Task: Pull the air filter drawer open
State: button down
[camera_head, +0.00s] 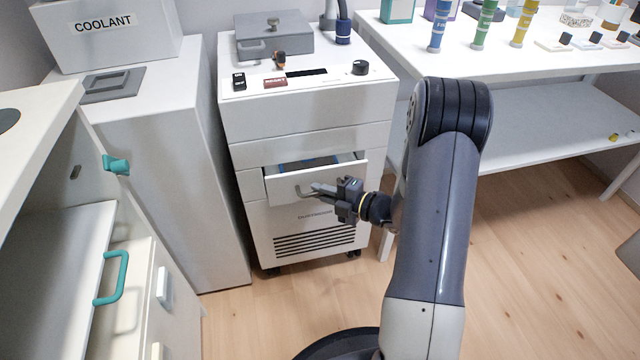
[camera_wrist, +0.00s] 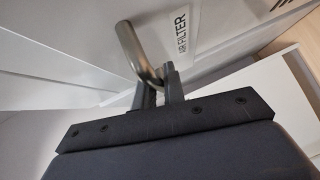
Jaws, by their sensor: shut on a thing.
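The air filter drawer (camera_head: 285,184) is in the white wheeled machine in the head view. It stands partly out, and something blue (camera_head: 305,163) shows inside it. My gripper (camera_head: 318,188) is at the drawer's front, shut on its curved metal handle (camera_wrist: 135,50). In the wrist view the fingers (camera_wrist: 160,86) close around one leg of the handle. The drawer front there carries an AIR FILTER label (camera_wrist: 181,33). The drawer's depth is mostly hidden by its front.
The white machine (camera_head: 250,112) has a grey lidded box (camera_head: 272,40) and controls on top. A white cabinet (camera_head: 165,150) stands at its left, with a teal-handled cabinet (camera_head: 110,278) nearer me. A white table (camera_head: 540,60) with tubes is at right. The wooden floor (camera_head: 540,260) is clear.

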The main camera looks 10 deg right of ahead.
jog(key=s+p, duration=0.3)
jog(key=s, duration=1.7)
jog(key=c, duration=1.8)
grip_release()
jog(key=shift+o, duration=0.2)
jog(key=shift+d, duration=0.1)
jog(key=p+v, duration=0.3)
jog(key=v, duration=0.7)
jog(key=shift+s+p, duration=0.25)
jog(key=shift+p, duration=0.05)
jog(key=shift+d, duration=0.1)
jog(key=b+x, duration=0.3)
jog(key=x, duration=0.7)
jog(key=shift+w+a, duration=0.25)
jog(key=shift+w, duration=0.05)
